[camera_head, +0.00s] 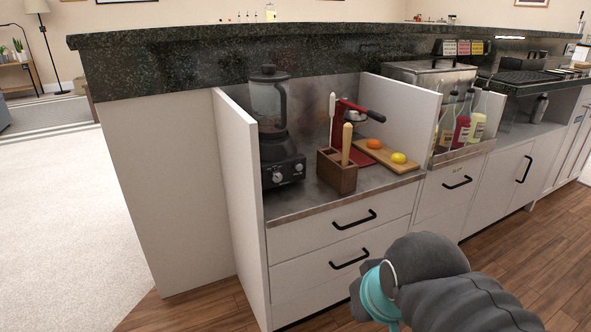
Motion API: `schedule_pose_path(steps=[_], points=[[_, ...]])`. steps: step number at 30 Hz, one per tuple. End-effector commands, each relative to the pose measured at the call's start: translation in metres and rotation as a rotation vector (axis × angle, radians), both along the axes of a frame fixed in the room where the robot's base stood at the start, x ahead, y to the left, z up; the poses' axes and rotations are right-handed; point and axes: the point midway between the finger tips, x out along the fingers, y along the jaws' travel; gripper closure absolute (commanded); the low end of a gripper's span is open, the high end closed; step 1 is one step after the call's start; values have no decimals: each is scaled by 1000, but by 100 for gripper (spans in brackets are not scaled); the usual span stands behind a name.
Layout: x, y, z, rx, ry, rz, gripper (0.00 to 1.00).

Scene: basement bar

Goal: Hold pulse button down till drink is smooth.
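The blender stands at the left of the recessed steel counter. It has a clear lidded jar (268,103) with a dark handle and a black base (282,160). Two round silver controls show on the front of the base, a larger one (277,177) at left and a smaller one (298,167) at right. I cannot tell which control is the pulse button. The jar looks dark, and I cannot make out any drink inside. My arm shows at the lower right, well in front of the counter and apart from the blender. My gripper is not in view.
A wooden holder (337,173) with upright tools stands right of the blender. Behind it are a red press (345,120) and a board (402,167) with an orange and a lemon. White side panels flank the bay. Bottles (462,128) stand farther right. Drawer handles (354,219) project below.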

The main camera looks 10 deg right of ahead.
Motion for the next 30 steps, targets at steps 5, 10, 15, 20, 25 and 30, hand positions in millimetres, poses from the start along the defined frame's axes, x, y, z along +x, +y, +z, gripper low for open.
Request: schedule_pose_path(steps=[5,10,15,20,25,30], points=[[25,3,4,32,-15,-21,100],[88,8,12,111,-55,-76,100],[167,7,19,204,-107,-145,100],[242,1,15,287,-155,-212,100],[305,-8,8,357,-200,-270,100],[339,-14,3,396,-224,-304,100]])
